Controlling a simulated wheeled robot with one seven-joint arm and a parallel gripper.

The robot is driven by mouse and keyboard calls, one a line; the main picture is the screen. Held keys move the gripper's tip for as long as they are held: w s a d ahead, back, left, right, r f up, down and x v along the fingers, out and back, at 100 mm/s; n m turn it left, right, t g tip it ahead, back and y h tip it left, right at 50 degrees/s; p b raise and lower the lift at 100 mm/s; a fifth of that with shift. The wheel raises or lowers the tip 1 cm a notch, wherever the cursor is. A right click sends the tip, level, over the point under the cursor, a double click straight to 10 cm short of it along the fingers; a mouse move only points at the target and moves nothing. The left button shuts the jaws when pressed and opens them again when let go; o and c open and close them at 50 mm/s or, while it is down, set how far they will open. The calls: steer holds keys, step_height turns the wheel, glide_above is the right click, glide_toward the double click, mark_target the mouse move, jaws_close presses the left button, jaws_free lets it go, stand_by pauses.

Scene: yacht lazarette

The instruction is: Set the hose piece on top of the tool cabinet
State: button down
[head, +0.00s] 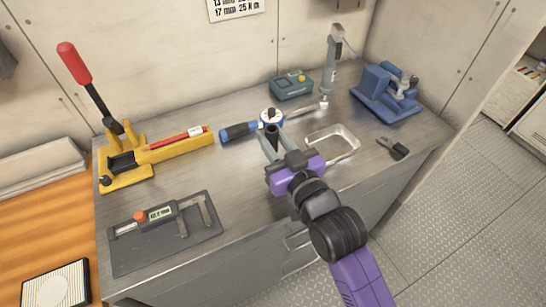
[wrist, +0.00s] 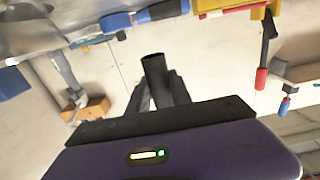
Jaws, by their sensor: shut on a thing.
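The hose piece, a short black tube, is between the fingers of my gripper (head: 272,143). In the wrist view the hose piece (wrist: 154,70) points away from the palm, with its open end showing. My gripper is shut on it, over the metal worktop (head: 250,185), in front of the blue-handled torque wrench (head: 239,131). I cannot tell the height of the hose piece above the top. The worktop unit has a front with handles. A pale cabinet (head: 530,88) with tools on it stands at the far right. I cannot tell which of these is the tool cabinet.
A yellow tool with a red-gripped lever (head: 175,148) is at the left, a caliper on a grey tray (head: 137,262) at front left. A teal box (head: 291,86), metal tray (head: 352,151) and blue vise (head: 375,92) are right of centre. Floor is clear at right.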

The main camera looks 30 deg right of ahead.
steer(key=shift+f, duration=3.5)
steer(key=shift+f+b, duration=0.2)
steer(key=shift+b, duration=0.15)
steer(key=c, duration=1.2)
jaws_free()
steer(key=shift+o, duration=0.2)
steer(key=shift+r, duration=0.2)
steer(key=s+b, duration=0.1)
steer(key=s, duration=1.1)
